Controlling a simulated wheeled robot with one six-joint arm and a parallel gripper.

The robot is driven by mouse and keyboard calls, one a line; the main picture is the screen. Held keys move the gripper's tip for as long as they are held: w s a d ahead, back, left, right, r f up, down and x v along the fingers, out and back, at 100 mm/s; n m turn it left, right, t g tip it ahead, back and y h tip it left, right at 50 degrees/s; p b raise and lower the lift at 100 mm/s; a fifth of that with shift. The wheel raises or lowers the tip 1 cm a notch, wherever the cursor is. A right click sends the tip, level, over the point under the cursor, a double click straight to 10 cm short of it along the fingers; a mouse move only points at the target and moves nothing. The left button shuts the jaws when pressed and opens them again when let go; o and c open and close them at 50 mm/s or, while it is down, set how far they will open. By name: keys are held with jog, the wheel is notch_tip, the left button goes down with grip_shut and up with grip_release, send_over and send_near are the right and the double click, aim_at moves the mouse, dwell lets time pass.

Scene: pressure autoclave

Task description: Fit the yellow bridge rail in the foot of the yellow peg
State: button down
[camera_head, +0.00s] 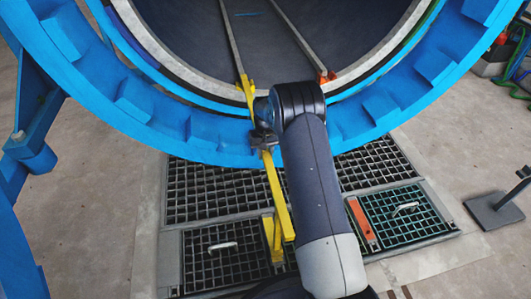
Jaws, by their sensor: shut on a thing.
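My gripper (263,141) is shut on the yellow bridge rail (278,195), close to the rail's far end. The rail slopes from the blue rim toward me, and its near end is beside a yellow upright stand (273,243) over the floor grating. A yellow piece (248,92), seemingly the yellow peg, is at the near end of the left track inside the vessel. My wrist and gripper cover the area between rail and peg, so I cannot tell whether they touch.
The blue autoclave ring (190,125) arches around the opening. An orange piece (327,78) ends the right inner track. An orange bar (361,220) is over the right floor grating (405,215). A dark stand (500,212) and green hose (518,62) are at right.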

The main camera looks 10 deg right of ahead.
jog(key=shift+s, duration=0.1)
dwell(0.3)
jog(key=shift+r+p, duration=0.85)
jog(key=shift+r, duration=0.6)
jog(key=shift+f+b, duration=0.65)
jog(key=shift+f, duration=0.85)
dwell(1.8)
jog(key=shift+r, duration=0.15)
jog(key=shift+r+p, duration=0.8)
jog(key=shift+r, duration=0.5)
jog(key=shift+f, duration=0.15)
dwell(1.2)
